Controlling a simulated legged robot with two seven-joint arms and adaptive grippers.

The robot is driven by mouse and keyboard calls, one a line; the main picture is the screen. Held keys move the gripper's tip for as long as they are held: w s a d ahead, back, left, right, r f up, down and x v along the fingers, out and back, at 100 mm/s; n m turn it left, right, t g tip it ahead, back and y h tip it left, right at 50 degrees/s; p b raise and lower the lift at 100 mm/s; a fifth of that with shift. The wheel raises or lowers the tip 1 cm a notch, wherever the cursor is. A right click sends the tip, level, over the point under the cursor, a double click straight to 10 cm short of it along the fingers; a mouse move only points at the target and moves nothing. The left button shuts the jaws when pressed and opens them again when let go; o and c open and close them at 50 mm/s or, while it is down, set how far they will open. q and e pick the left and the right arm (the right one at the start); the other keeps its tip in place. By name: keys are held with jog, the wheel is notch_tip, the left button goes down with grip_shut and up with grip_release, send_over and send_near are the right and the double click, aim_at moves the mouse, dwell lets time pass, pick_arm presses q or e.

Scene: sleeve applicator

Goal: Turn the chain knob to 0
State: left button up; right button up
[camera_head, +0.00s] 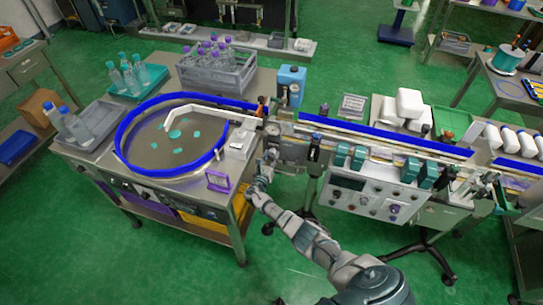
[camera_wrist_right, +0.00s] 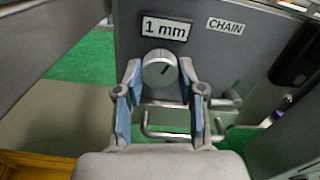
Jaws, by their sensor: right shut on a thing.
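The chain knob (camera_wrist_right: 160,69) is a round grey dial on a dark grey panel, in the middle of the right wrist view. A short dark mark shows on the right part of its face. A "1 mm" plate (camera_wrist_right: 166,28) sits just above it and a "CHAIN" label (camera_wrist_right: 225,26) is to the upper right. My right gripper (camera_wrist_right: 160,76) is shut on the knob, one finger on each side. In the head view my right gripper (camera_head: 268,162) is small, at the gap between turntable and conveyor, and the knob cannot be made out there. My left gripper is not in view.
A metal bar handle (camera_wrist_right: 175,133) lies below the knob. The turntable (camera_head: 150,145) with a blue rim stands left of my arm. The conveyor (camera_head: 385,140) and its control box (camera_head: 370,195) stand to the right. Green floor is open in front.

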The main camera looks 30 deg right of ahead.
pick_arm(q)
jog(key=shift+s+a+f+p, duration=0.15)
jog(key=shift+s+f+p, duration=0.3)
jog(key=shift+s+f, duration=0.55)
pick_arm(e)
jog(key=shift+s+a+f+n, duration=0.1)
jog(key=shift+f+n, duration=0.1)
jog(key=shift+n, duration=0.55)
jog(key=shift+s+a+f+n, duration=0.1)
jog(key=shift+f+n, duration=0.1)
jog(key=shift+n, duration=0.55)
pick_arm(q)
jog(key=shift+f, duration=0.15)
pick_arm(e)
jog(key=o, duration=1.1)
jog(key=shift+w+d, duration=0.1)
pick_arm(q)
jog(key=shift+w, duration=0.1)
pick_arm(e)
jog(key=shift+o, duration=0.2)
jog(key=shift+w+r, duration=0.1)
jog(key=shift+r, duration=0.1)
jog(key=v, duration=1.2)
